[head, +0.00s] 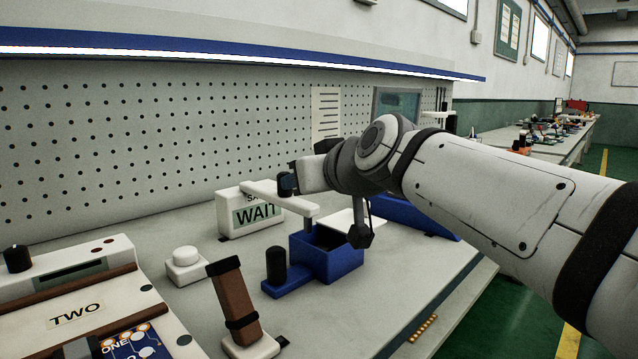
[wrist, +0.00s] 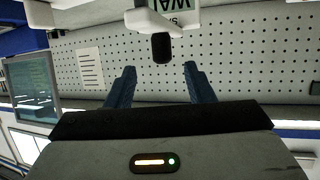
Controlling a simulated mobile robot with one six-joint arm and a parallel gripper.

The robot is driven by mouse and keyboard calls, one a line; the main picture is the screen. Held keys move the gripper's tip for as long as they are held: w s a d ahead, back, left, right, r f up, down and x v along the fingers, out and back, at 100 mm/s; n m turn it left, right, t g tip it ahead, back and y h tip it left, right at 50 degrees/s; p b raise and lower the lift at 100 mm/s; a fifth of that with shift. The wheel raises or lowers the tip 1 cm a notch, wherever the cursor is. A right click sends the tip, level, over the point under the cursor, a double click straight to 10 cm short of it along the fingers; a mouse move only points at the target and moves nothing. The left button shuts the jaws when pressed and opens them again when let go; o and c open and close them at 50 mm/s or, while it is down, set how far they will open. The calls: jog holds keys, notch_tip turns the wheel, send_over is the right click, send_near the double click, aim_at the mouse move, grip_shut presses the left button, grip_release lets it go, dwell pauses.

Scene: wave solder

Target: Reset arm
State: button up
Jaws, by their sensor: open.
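My gripper (wrist: 157,76) is open, with its two dark blue fingers apart and nothing between them in the wrist view. In the head view its end is near the back of the bench, seen partly side-on. Just beyond the fingertips is a black knob (wrist: 162,47), attached to a white arm (wrist: 150,20). In the head view the same black knob (head: 287,184) is on the white arm (head: 262,191), in front of the WAIT sign box (head: 232,215). The knob looks close to the gripper; I cannot tell whether they touch.
A blue open box (head: 327,262) stands below the gripper, with a black post (head: 276,266) beside it. A white button (head: 185,257), a brown lever (head: 233,290) and a fixture marked TWO (head: 75,314) are nearer. The perforated wall (head: 160,140) stands behind.

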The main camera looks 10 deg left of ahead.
jog(key=s+d+r+m+g+h+p, duration=0.2)
jog(key=s+d+p, duration=0.7)
jog(key=p, duration=1)
jog(key=s+d+r+m+g+h+p, duration=0.3)
jog(key=s+d+p, duration=0.7)
jog(key=p, duration=0.9)
jog(key=d+m+g+h, duration=0.2)
jog(key=d+g+h, duration=0.1)
jog(key=shift+g, duration=0.4)
